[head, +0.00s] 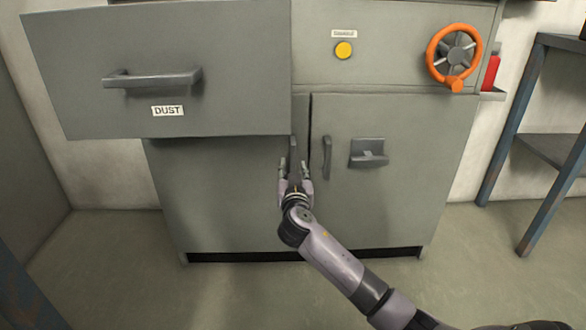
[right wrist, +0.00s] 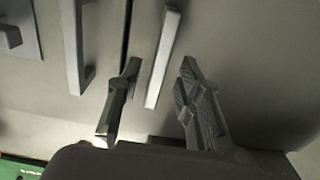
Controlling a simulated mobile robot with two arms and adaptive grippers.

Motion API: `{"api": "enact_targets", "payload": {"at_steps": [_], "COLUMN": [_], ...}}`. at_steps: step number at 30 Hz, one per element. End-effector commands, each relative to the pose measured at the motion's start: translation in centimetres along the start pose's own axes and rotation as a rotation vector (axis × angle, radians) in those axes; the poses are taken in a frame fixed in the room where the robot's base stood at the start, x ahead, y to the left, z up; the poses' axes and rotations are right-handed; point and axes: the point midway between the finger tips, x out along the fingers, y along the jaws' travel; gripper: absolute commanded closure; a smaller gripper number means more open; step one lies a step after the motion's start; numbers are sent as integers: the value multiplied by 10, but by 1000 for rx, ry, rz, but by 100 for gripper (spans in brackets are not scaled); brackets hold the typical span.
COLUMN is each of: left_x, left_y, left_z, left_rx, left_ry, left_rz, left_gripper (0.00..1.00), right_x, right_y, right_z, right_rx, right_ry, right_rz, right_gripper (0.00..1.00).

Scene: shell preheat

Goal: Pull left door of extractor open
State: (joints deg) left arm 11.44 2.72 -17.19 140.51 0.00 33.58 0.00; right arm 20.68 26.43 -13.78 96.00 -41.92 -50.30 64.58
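The extractor is a grey cabinet with two lower doors. Its left door (head: 215,195) looks shut. The left door's upright handle (head: 293,146) is partly hidden by my right gripper (head: 294,166). In the right wrist view, this handle (right wrist: 163,57) appears between the two spread fingers of the right gripper (right wrist: 157,72), with visible space on both sides. The gripper is open, and I cannot tell whether a finger touches the handle. The right door (head: 400,200) also looks shut, with its own handle (head: 327,157). My left gripper is not in view.
A drawer front labelled DUST (head: 220,105) juts out above the left door. A latch (head: 369,152) sits on the right door. An orange wheel (head: 458,57) and a yellow button (head: 343,50) are above. A blue-legged shelf (head: 505,125) stands right; the floor before the doors is clear.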

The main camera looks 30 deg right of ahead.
Motion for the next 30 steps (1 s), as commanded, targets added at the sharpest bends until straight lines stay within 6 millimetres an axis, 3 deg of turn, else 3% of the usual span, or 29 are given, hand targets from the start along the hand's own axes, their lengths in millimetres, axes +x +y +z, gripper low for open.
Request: {"api": "enact_targets", "payload": {"at_steps": [7, 19, 30], "left_x": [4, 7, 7], "left_y": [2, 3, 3], "left_z": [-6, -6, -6], "left_rx": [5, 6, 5], "left_ry": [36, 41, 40], "left_rz": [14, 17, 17], "left_gripper": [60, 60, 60], "right_x": [32, 38, 37], "right_y": [0, 0, 0], "right_z": [1, 0, 0], "right_rx": [-1, 0, 0], "right_ry": [1, 0, 0], "right_rz": [1, 0, 0], "right_gripper": [67, 67, 92]}}
